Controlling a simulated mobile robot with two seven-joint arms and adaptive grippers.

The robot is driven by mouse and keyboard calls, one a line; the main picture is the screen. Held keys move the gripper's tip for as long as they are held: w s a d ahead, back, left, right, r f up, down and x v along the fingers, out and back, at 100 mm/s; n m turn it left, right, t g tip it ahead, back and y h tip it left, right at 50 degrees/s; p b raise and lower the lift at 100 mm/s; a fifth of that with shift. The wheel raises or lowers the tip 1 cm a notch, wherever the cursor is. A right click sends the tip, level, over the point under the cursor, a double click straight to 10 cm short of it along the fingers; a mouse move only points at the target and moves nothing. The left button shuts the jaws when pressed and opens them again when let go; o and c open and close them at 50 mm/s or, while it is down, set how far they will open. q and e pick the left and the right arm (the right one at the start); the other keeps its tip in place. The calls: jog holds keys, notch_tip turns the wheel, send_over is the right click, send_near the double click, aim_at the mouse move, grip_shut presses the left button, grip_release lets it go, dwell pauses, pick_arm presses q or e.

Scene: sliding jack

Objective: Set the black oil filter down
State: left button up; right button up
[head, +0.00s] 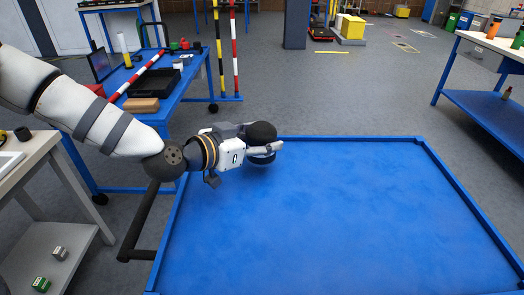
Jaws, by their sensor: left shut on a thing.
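The black oil filter (262,133) is a dark rounded thing at the end of my left arm, near the back left of the blue platform. My left gripper (268,147) is shut on it, with a light finger showing on its near right side. Part of the filter is hidden by the gripper. A darker blue-black rounded part (263,158) shows just below the finger. I cannot tell whether the filter touches the platform. My right gripper is not in view.
The blue platform (330,220) has a raised rim and a bare, clear top. A blue table (190,90) with a black tray and a striped pole stands behind on the left. A white-topped bench (25,160) is at the near left. Another blue-framed bench (485,105) is at the right.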

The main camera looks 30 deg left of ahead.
pick_arm(q)
jog(key=f, duration=0.1)
jog(key=f+b, duration=0.1)
jog(key=f, duration=0.2)
jog(key=shift+w+a+f, duration=0.1)
jog(key=shift+a, duration=0.25)
jog(key=shift+r, duration=0.35)
jog(key=shift+f, duration=0.25)
jog(key=o, duration=1.4)
jog(key=shift+o, duration=0.2)
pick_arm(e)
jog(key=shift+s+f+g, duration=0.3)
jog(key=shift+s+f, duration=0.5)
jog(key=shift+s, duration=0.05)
pick_arm(q)
jog(key=shift+r, duration=0.15)
